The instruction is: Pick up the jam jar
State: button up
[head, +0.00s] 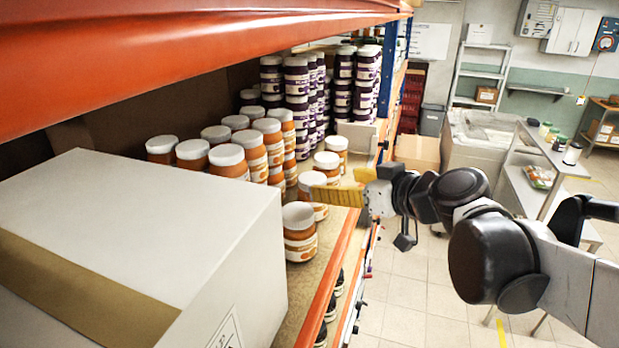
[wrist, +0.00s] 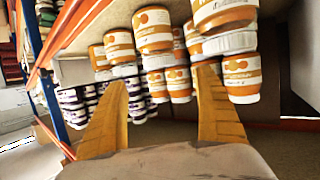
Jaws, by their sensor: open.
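Jars with orange and white labels and white lids stand on the shelf, and I cannot tell which one is the jam jar. My gripper's yellow fingers are open over the shelf's front edge, with nothing held. In the wrist view the scene appears upside down, and my gripper (wrist: 160,80) has its fingers apart, pointing at orange-labelled jars (wrist: 152,32). A jar (wrist: 240,78) shows beside the right fingertip; contact cannot be told.
A large white carton (head: 150,215) fills the shelf's near left. More orange jars (head: 229,160) stand in rows behind, and purple-labelled jars (head: 297,80) are stacked farther along. An orange beam (head: 180,50) runs overhead; the shelf's front edge (head: 330,275) is orange. The aisle is open at right.

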aim_at(314, 179)
jog(key=p+x, duration=0.1)
jog(key=x, duration=0.8)
jog(key=shift+w+a+f, duration=0.2)
jog(key=shift+w+f, duration=0.05)
jog(key=shift+w, duration=0.05)
jog(key=shift+s+r, duration=0.1)
jog(key=shift+s, duration=0.15)
jog(key=shift+d, duration=0.1)
jog(key=c, duration=1.5)
jog(key=shift+w+r, duration=0.1)
jog(key=shift+r, duration=0.4)
jog(key=r, duration=0.1)
jog(key=r+b, duration=0.1)
jog(key=r, duration=0.1)
jog(key=shift+d+r, duration=0.2)
jog(key=shift+d, duration=0.15)
jog(key=s+d+r, duration=0.1)
jog(key=d+r, duration=0.1)
jog(key=d, duration=0.1)
jog(key=s+d+r+b, duration=0.1)
jog(key=d+r, duration=0.1)
jog(key=d, duration=0.2)
jog(key=s+d+r, duration=0.1)
jog(key=d+r, duration=0.1)
jog(key=d, duration=0.1)
jog(key=shift+d+r+b, duration=0.2)
jog(key=shift+r+b, duration=0.15)
